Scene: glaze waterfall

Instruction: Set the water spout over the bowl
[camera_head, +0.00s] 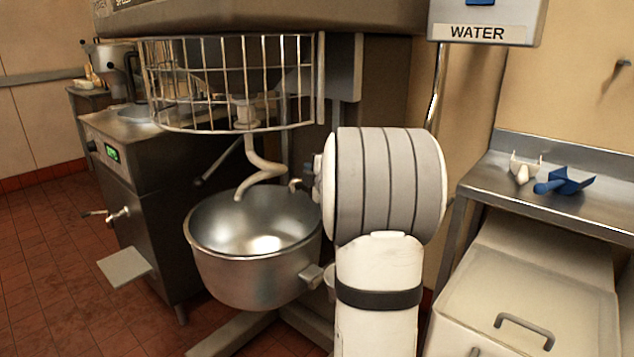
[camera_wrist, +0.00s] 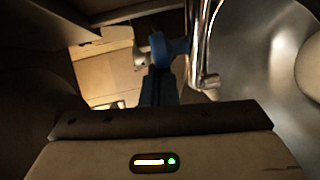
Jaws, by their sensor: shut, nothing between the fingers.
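The steel bowl (camera_head: 207,262) hangs under the mixer's spiral hook (camera_head: 262,168). A chrome water pipe (camera_head: 437,90) comes down from the WATER box and passes behind my arm. A small curved metal end (camera_head: 295,185), apparently the spout's, shows by the bowl's right rear rim. In the wrist view, a shiny pipe (camera_wrist: 204,45) with a bent end lies close to the bowl (camera_wrist: 262,60); I cannot tell whether its outlet is over the opening. My gripper (camera_wrist: 160,74) looks shut and empty, just left of the pipe, below a blue part (camera_wrist: 173,48). My arm hides it in the head view.
A wire guard (camera_head: 230,85) is above the bowl. A steel shelf (camera_head: 560,200) at right holds a white scoop (camera_head: 524,168) and a blue scoop (camera_head: 565,183). A pale lidded bin (camera_head: 530,295) stands under it. Red tiled floor (camera_head: 50,260) is open at left.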

